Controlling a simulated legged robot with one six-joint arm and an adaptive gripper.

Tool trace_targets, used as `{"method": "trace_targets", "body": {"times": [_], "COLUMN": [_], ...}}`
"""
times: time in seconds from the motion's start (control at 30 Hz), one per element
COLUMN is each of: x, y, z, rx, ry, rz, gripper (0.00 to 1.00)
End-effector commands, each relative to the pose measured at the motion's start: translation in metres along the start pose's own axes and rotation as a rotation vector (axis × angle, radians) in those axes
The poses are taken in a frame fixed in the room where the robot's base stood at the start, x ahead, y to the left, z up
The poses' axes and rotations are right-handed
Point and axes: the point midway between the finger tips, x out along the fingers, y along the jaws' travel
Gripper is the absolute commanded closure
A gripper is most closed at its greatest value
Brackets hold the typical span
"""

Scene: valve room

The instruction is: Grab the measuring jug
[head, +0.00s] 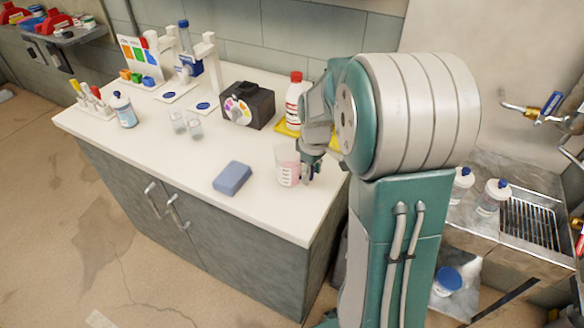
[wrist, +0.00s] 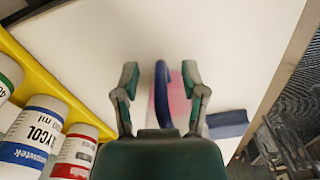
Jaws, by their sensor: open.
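The measuring jug (head: 287,168) stands upright on the white counter near its front right corner, with pink liquid and white markings. In the wrist view its blue handle (wrist: 161,92) and the pink liquid (wrist: 177,100) show between and beyond my fingers. My gripper (head: 309,168) is at the jug's right side, the handle side. In the wrist view my gripper (wrist: 160,82) is open, with one finger on each side of the handle and visible gaps to it. My arm hides part of the counter behind the jug.
A blue sponge (head: 232,178) lies left of the jug. Behind are a yellow tray (wrist: 45,65) with several bottles and a black box (head: 247,104). Two small clear glasses (head: 187,125) stand further left. The counter's front edge is close to the jug.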

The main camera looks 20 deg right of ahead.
Motion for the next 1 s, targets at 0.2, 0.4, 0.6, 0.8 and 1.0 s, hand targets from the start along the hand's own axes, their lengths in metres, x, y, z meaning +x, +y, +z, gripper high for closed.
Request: {"method": "trace_targets", "body": {"times": [0.2, 0.4, 0.6, 0.8, 1.0], "x": [0.0024, 0.0021, 0.0020, 0.0017, -0.0040], "y": [0.0000, 0.0001, 0.0000, 0.0000, 0.0002], "z": [0.0000, 0.0000, 0.0000, 0.0000, 0.0000], "rx": [0.000, 0.000, 0.000, 0.000, 0.000], "ry": [0.001, 0.001, 0.001, 0.001, 0.001], "rz": [0.001, 0.001, 0.001, 0.000, 0.001], "gripper": [0.45, 1.00, 1.00, 1.00, 1.00]}}
